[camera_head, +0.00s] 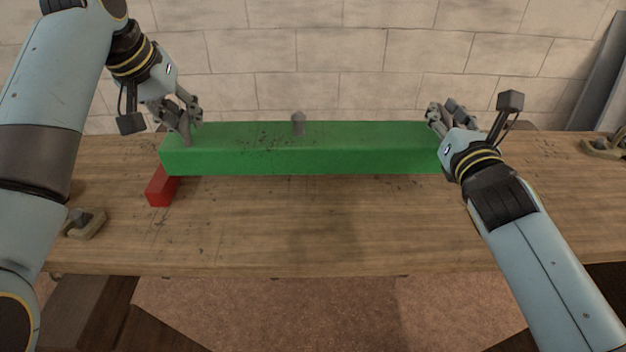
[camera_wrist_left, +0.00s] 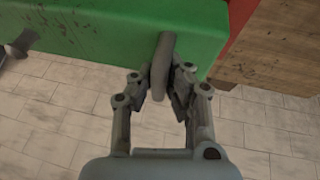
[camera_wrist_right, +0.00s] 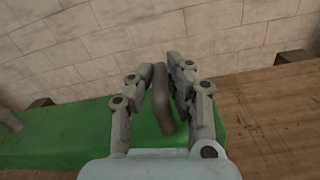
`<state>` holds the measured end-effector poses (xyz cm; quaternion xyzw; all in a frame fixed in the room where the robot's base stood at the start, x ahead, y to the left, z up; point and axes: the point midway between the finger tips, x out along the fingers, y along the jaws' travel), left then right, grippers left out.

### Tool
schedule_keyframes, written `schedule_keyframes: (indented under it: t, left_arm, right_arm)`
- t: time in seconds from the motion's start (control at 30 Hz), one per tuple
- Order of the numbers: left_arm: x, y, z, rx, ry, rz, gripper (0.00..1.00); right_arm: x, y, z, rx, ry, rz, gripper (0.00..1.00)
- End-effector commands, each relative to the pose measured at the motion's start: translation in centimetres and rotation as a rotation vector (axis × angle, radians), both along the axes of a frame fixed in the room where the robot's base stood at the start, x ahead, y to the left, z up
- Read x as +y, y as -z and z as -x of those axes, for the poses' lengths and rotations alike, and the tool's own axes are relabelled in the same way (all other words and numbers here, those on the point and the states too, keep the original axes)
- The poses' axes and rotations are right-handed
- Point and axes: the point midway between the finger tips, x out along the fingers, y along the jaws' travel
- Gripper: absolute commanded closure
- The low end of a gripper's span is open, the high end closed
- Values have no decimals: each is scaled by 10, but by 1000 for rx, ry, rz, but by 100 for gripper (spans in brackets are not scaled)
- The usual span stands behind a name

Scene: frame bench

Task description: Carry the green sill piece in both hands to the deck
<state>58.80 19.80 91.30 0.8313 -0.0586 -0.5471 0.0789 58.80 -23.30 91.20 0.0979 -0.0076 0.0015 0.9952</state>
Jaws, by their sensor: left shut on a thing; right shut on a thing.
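The long green sill piece (camera_head: 300,155) lies level across the wooden bench top in the head view, and I cannot tell whether it touches the wood. My right gripper (camera_head: 440,115) is at the right end, shut on another grey peg (camera_wrist_right: 162,100), clear in the right wrist view. The deck cannot be told apart from the bench top.
A red block (camera_head: 160,190) sits at the green piece's left end, partly hidden by it. The wooden bench top (camera_head: 370,225) is clear in front. A clamp-like fitting (camera_head: 86,222) is at the left, another (camera_head: 605,145) at the right. A block wall (camera_head: 350,50) stands behind.

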Motion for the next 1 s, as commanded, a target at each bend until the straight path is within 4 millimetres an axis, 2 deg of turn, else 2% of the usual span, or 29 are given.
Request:
schedule_keyframes:
  t: [0.33,0.93,0.97,1.0]
  left_arm:
    - [-1,8,-1,-4,-3,3,100]
    - [0,53,0,11,-3,3,100]
    - [0,55,1,15,-3,2,89]
    - [0,52,1,14,-3,2,84]
  right_arm:
    - [0,9,0,0,-1,-1,100]
    - [0,54,2,13,-1,-1,100]
    - [0,56,2,18,-1,-1,84]
    - [0,54,2,17,0,-1,79]
